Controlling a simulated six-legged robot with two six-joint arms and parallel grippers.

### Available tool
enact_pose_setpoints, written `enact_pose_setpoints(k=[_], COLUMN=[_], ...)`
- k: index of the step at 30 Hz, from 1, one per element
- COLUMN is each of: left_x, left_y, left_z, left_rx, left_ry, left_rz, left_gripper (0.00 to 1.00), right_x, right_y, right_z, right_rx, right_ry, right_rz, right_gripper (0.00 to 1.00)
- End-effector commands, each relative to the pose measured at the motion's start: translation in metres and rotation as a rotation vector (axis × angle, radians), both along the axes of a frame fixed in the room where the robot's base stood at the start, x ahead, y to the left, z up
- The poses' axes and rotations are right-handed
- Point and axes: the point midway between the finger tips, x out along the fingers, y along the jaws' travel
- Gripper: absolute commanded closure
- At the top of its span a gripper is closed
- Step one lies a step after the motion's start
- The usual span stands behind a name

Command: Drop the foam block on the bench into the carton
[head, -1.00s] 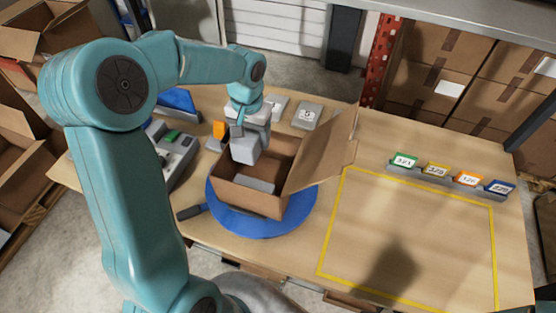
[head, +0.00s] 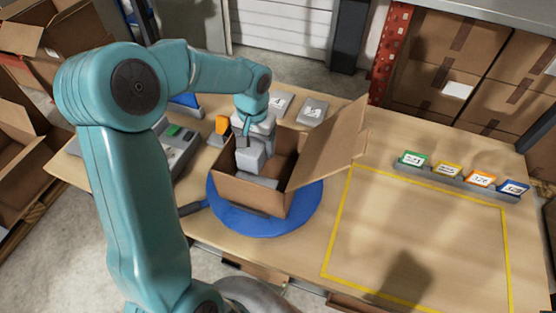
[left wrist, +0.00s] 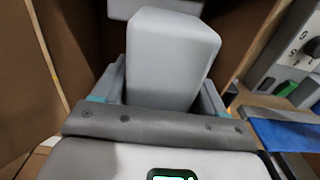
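The carton (head: 243,193) stands open on a blue round turntable (head: 222,220), its large flap leaning out to the right. My left gripper (head: 252,139) points down over the carton's left part. It is shut on a pale grey foam block (head: 249,159), whose lower end is inside the carton opening. In the left wrist view the foam block (left wrist: 168,55) sits between the two fingers, with brown carton walls around it. Another grey block (head: 263,182) lies on the carton floor. My right gripper is not in view.
A grey device with a green button (head: 178,145) and an orange item (head: 222,124) are left of the carton. Numbered grey pads (head: 312,110) lie behind it. A yellow-outlined area (head: 430,235) on the right is clear, with coloured number cards (head: 447,170) behind it.

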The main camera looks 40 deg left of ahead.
Motion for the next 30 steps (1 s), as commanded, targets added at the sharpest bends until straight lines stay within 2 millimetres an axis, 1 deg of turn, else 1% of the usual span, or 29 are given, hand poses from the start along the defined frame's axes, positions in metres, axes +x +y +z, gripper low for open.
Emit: enact_pose_setpoints(k=[1,2,10,14,17,24,27,30], left_x=[0.0,0.0,0.0,0.001,0.0,0.0,-0.001,-0.001], left_y=[0.0,0.0,0.0,0.001,0.001,0.001,0.001,0.001], left_z=[0.0,0.0,0.001,0.01,0.027,0.092,0.117,0.138], left_rx=[0.0,0.0,0.0,0.002,0.002,0.001,0.0,0.0], left_ry=[0.0,0.0,0.0,-0.005,-0.007,-0.008,-0.009,-0.006], left_rz=[0.0,0.0,0.0,0.001,0.001,0.001,0.0,-0.001], left_gripper=[0.1,0.03,0.03,0.03,0.03,0.03,0.03,0.03], right_x=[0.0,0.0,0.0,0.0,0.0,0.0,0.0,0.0], right_y=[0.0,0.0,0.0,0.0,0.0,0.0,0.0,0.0], right_z=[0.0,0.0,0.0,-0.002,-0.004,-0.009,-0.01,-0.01], right_rx=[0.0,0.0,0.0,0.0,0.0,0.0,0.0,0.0], right_ry=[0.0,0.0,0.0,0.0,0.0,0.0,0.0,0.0], right_rz=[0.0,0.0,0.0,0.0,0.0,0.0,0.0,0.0], right_gripper=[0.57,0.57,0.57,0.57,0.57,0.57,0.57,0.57])
